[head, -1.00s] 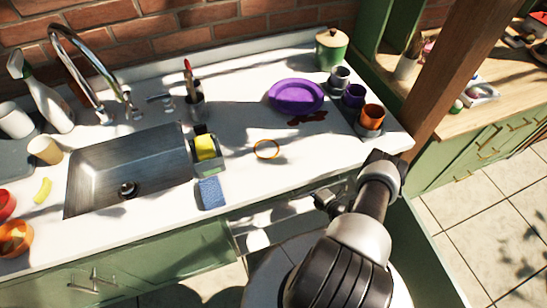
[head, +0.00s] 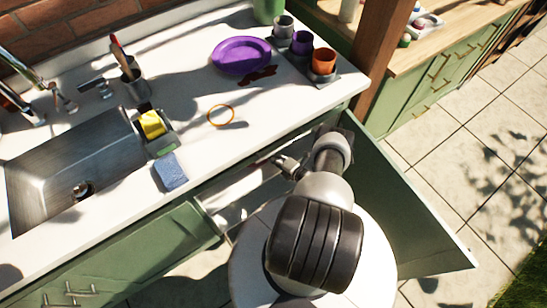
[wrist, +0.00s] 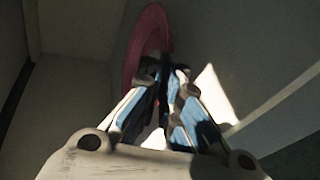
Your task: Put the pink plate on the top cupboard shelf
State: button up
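The pink plate (wrist: 150,38) shows in the wrist view, tilted up on its edge just beyond my fingertips. My gripper (wrist: 164,75) has its blue-padded fingers drawn close together at the plate's near rim and appears shut on it. The lower rim is hidden by the fingers. In the head view my arm reaches into the open cupboard (head: 235,203) under the counter; the plate is hidden there. The cupboard's green door (head: 405,215) stands open at right. The wrist view shows dim, plain panels around the plate; I cannot tell which one is the top shelf.
The counter above holds a purple plate (head: 241,55), an orange cup (head: 324,61), a purple cup (head: 301,42), a blue sponge (head: 170,172) and a sink (head: 75,165). The counter's front edge lies close to my arm. Tiled floor (head: 470,150) is free at right.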

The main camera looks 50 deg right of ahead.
jog(key=shift+o, duration=0.8)
jog(key=p+v, duration=0.3)
jog(key=v, duration=0.9)
